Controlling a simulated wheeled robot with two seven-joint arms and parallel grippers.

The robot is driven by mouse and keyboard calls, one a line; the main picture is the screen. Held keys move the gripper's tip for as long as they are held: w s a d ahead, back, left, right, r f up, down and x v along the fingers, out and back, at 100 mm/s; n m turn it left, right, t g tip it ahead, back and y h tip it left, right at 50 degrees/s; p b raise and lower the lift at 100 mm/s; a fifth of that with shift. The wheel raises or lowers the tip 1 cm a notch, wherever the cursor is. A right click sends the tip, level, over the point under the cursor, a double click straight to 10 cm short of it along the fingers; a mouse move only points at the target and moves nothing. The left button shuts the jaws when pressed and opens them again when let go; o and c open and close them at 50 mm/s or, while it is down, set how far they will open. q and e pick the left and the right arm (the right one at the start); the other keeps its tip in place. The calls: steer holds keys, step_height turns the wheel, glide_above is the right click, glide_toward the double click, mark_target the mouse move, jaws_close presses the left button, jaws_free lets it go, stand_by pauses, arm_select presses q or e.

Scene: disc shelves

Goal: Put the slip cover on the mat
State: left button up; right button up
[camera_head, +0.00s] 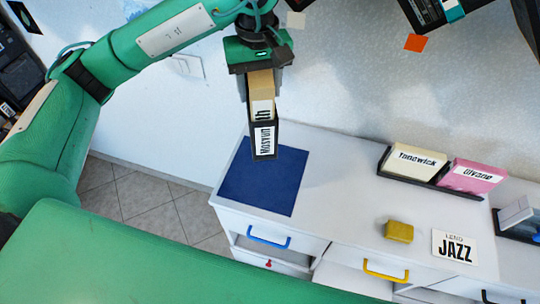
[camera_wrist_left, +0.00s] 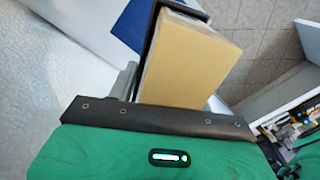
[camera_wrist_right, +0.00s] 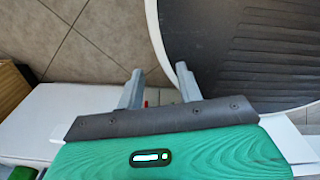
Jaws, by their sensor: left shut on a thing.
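My left gripper (camera_head: 259,84) is shut on a dark slip cover (camera_head: 263,153) with a tan case (camera_head: 261,84) inside it. White labels with black lettering show on it. It hangs upright in front of or above the blue mat (camera_head: 262,185), overlapping the mat's upper edge in the head view; I cannot tell whether it touches. In the left wrist view the tan case (camera_wrist_left: 190,60) fills the space ahead of the gripper, with the dark cover along its left side and a bit of the mat (camera_wrist_left: 132,24) beyond. My right gripper (camera_wrist_right: 158,88) is open and empty.
The mat lies at the left end of a white counter (camera_head: 345,215) with drawers below. To the right are a dark rack with cream (camera_head: 415,161) and pink (camera_head: 473,177) cases, a yellow block (camera_head: 399,231) and a JAZZ sign (camera_head: 454,246). A wall stands behind.

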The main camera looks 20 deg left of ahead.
arm_select(q)
steer(key=shift+w+f, duration=0.15)
steer(key=shift+f, duration=0.05)
step_height(320, 180, down, 19)
steer(key=p, duration=0.5)
steer(key=shift+f, duration=0.2)
steer(key=shift+f, duration=0.2)
steer(key=o, duration=1.4)
steer(key=shift+c, duration=0.2)
steer(key=shift+r, duration=0.15)
